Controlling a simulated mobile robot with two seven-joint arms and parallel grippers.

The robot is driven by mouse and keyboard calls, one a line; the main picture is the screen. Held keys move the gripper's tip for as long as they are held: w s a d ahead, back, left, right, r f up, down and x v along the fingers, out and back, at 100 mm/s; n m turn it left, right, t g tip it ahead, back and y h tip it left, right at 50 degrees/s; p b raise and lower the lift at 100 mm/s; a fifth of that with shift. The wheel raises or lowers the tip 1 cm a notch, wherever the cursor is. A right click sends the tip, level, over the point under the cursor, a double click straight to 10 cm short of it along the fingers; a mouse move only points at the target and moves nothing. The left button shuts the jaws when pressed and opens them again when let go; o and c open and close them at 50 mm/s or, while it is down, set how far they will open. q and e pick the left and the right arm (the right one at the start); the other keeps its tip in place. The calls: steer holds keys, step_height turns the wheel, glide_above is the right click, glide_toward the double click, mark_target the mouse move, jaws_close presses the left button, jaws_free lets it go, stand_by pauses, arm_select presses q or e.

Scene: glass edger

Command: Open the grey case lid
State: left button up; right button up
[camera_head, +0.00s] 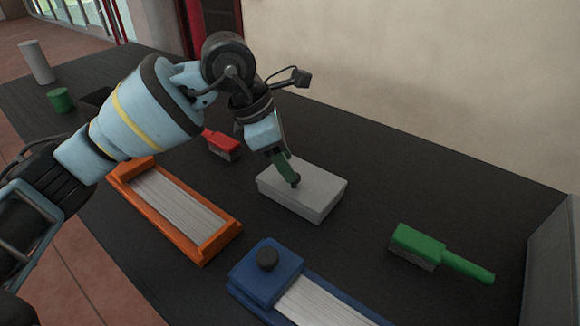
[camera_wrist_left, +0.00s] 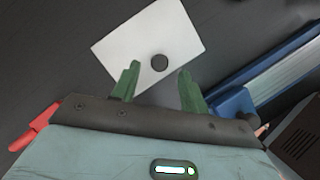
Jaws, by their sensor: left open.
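The grey case (camera_head: 312,190) sits on the dark table, its lid shut, under my left gripper. In the left wrist view the case lid (camera_wrist_left: 135,40) is a pale rectangle with a round dark knob (camera_wrist_left: 159,63). My left gripper (camera_head: 293,182) points down at the case; its green fingers hide the knob in the head view. In the left wrist view the left gripper (camera_wrist_left: 158,75) is open, with the knob between and just beyond the fingertips. I cannot tell whether the fingers touch the lid. My right gripper is not in view.
An orange tray (camera_head: 118,172) lies left of the case, and a blue one (camera_head: 262,272) with a dark knob lies in front. A red brush (camera_head: 222,143) is behind, a green brush (camera_head: 425,249) right. A green cylinder (camera_head: 60,100) and white cylinder (camera_head: 37,62) stand far left.

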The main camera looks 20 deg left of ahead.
arm_select(q)
steer(key=shift+x, duration=1.45)
jaws_close()
